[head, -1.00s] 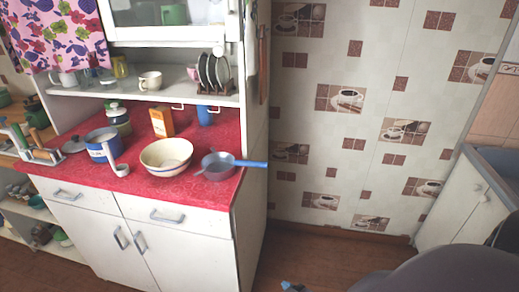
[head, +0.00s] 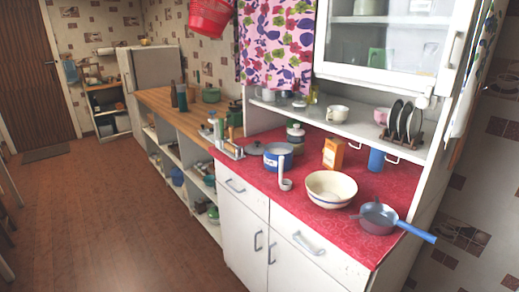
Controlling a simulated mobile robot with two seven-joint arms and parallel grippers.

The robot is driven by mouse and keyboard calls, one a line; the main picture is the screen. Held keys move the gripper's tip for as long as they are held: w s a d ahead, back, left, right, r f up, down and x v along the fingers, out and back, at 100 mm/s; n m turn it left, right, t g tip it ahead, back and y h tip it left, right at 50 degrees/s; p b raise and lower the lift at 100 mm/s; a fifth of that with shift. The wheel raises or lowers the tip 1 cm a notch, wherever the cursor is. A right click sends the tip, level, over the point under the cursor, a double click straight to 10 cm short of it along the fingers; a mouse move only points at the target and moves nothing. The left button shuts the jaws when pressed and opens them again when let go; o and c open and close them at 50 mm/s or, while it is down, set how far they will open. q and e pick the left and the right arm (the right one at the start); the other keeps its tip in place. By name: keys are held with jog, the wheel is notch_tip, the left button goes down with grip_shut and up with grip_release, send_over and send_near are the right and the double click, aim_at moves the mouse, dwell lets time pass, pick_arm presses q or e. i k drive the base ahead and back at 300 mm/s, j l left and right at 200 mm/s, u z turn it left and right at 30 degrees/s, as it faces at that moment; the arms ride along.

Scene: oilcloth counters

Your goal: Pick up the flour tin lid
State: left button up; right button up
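A dark grey round lid (head: 255,149) lies on the red oilcloth counter (head: 305,163), just left of a blue and white tin (head: 278,162). It is probably the flour tin lid, but I cannot read any label. The lid is small in view and partly close behind the holder at its left. The blue and white tin looks open at the top, and a pale ladle (head: 285,184) is at its front. Neither of my grippers is in the head view.
A cream bowl (head: 330,192) and a blue-handled pan (head: 380,218) stand at the front right; the handle overhangs the edge. An orange box (head: 333,154), a blue cup (head: 376,161) and a green-lidded jar (head: 296,134) stand behind. The floor (head: 110,200) at left is open.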

aim_at(257, 148)
jog(key=i+j+z, duration=0.1)
jog(key=z, duration=0.55)
jog(key=i+j+z, duration=0.1)
jog(key=j+z, duration=0.2)
jog(key=i+j+z, duration=0.1)
jog(key=j+z, duration=0.2)
jog(key=j, duration=0.15)
jog(key=i+j+z, duration=0.15)
jog(key=j, duration=0.7)
jog(key=j+z, duration=0.2)
jog(key=j, duration=0.65)
